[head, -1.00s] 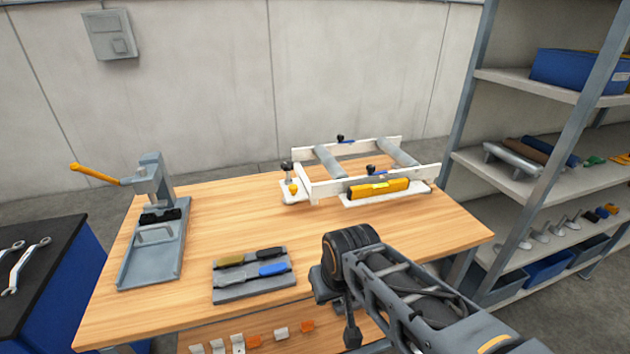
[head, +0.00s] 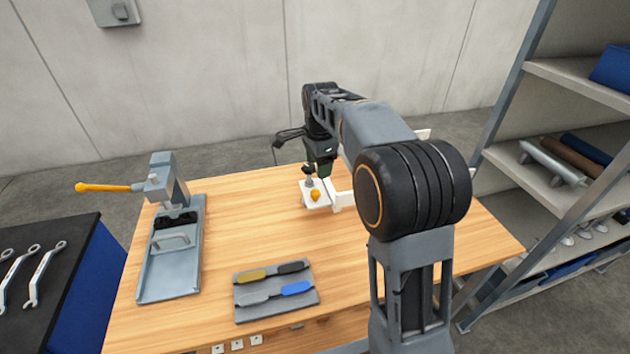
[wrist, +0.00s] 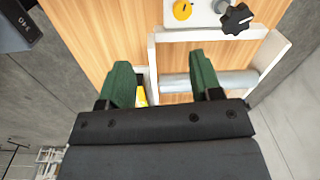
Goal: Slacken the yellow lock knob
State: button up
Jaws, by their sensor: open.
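The yellow lock knob (head: 316,195) sits on a small white plate (head: 308,203) at the left end of the white roller frame. A black star knob (head: 308,170) stands on the same plate. In the wrist view the yellow knob (wrist: 182,10) is at the top edge, left of the black knob (wrist: 237,18). My gripper shows in the wrist view as two green fingers (wrist: 164,85), apart with nothing held between them. They are over the white frame (wrist: 208,35) and its roller (wrist: 210,82), short of the yellow knob. In the head view my arm hides most of the frame.
A grey press with an orange lever (head: 104,187) stands on the left of the wooden bench (head: 235,215). A grey tray (head: 278,304) with two handled tools lies at the front. Shelving (head: 540,130) stands to the right. The bench's middle is clear.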

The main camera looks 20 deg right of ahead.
aim_at(315, 192)
jog(key=w+m+p, duration=0.1)
jog(key=w+m, duration=0.3)
jog(key=w, duration=0.1)
jog(key=shift+g, duration=0.3)
jog(key=f, duration=0.4)
jog(key=f+p, duration=0.1)
jog(key=f, duration=0.9)
jog(key=shift+s+d+p, duration=0.15)
jog(key=shift+s+p, duration=0.1)
jog(key=shift+p, duration=0.15)
jog(key=c, duration=0.9)
jog(key=shift+f+n+b, duration=0.1)
jog(key=shift+n+b, duration=0.2)
jog(key=shift+b, duration=0.05)
jog(key=shift+c, duration=0.2)
jog(key=shift+n, duration=0.5)
